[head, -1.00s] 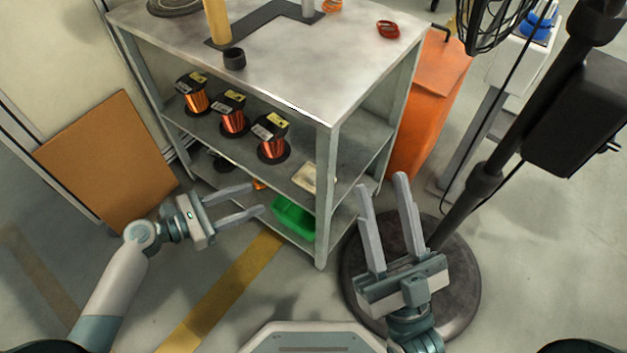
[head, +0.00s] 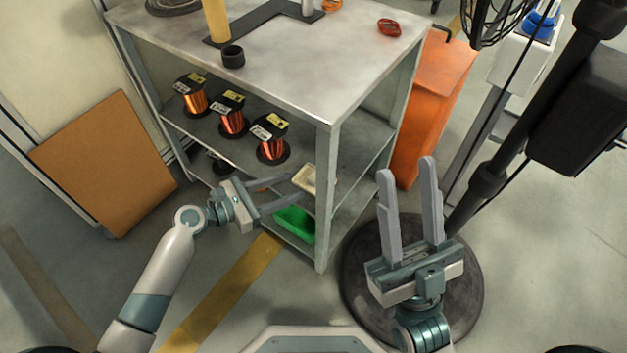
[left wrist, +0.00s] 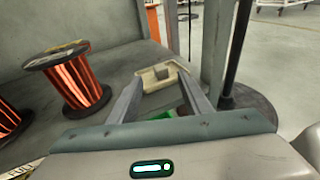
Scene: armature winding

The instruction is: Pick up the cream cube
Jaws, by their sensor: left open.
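A cream block-like object (head: 306,180) with a hollowed top lies on the middle shelf near the right front corner. It also shows in the left wrist view (left wrist: 160,73), ahead of and between my fingertips. I take it for the cream cube, though it does not look like a plain cube. My left gripper (head: 294,191) is open and empty at the front of the shelf, its fingertips just short of the block. No contact is clear. My right gripper (head: 406,168) is open and empty, right of the shelf unit.
Several copper wire spools (head: 270,142) stand on the same shelf, left of the block. A green bin (head: 296,222) is on the lower shelf. The unit's front post (head: 325,200) rises close on the right. A black fan stand (head: 490,180) stands farther right.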

